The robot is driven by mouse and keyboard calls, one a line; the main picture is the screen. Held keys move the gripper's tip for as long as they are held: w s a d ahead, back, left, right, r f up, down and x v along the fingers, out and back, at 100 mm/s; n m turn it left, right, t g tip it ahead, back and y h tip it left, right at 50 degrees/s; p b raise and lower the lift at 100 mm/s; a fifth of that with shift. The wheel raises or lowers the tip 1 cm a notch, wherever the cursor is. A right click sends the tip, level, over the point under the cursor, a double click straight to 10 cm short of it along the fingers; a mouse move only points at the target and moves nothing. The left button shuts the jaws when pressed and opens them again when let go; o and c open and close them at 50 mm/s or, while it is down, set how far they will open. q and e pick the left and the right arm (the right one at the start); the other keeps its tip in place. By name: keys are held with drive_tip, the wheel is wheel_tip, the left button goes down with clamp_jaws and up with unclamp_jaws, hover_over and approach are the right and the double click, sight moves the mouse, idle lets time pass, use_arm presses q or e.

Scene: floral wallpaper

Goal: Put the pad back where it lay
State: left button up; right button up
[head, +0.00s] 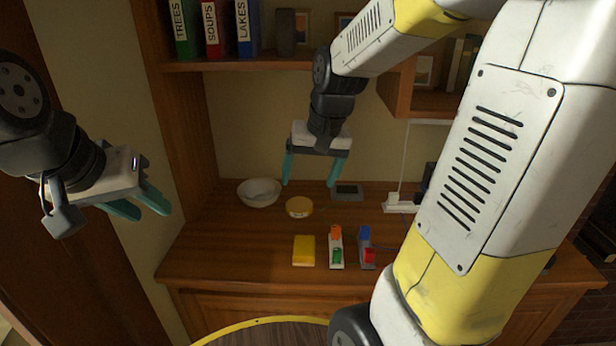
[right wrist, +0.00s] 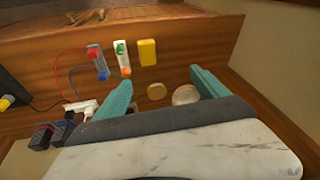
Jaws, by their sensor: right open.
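A flat yellow rectangular block (head: 304,250), which looks like the pad, lies on the wooden desk (head: 225,255) near its front edge. It also shows at the top of the right wrist view (right wrist: 147,52). A dark grey flat piece (head: 346,192) lies at the back of the desk; I cannot tell what it is. My right gripper (head: 309,184) is open and empty above the back of the desk, pointing down, apart from the yellow block. My left gripper (head: 152,213) is open and empty, off to the left of the desk.
A white bowl (head: 259,193) and a round tan lid-like disc (head: 299,207) stand behind the yellow block. A white piece with orange and green parts (head: 336,248) and a blue-and-red one (head: 366,248) stand to its right.

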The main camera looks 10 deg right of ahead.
drive_tip(key=s+r+n+t, duration=0.1)
drive_tip(key=s+r, duration=0.2)
drive_tip(key=s, duration=0.3)
drive_tip(key=s+a+r+t, duration=0.1)
drive_tip(key=s+r, duration=0.2)
drive_tip(key=s, duration=0.4)
drive_tip(key=shift+n+t+y, duration=0.3)
drive_tip(key=shift+n+t, duration=0.1)
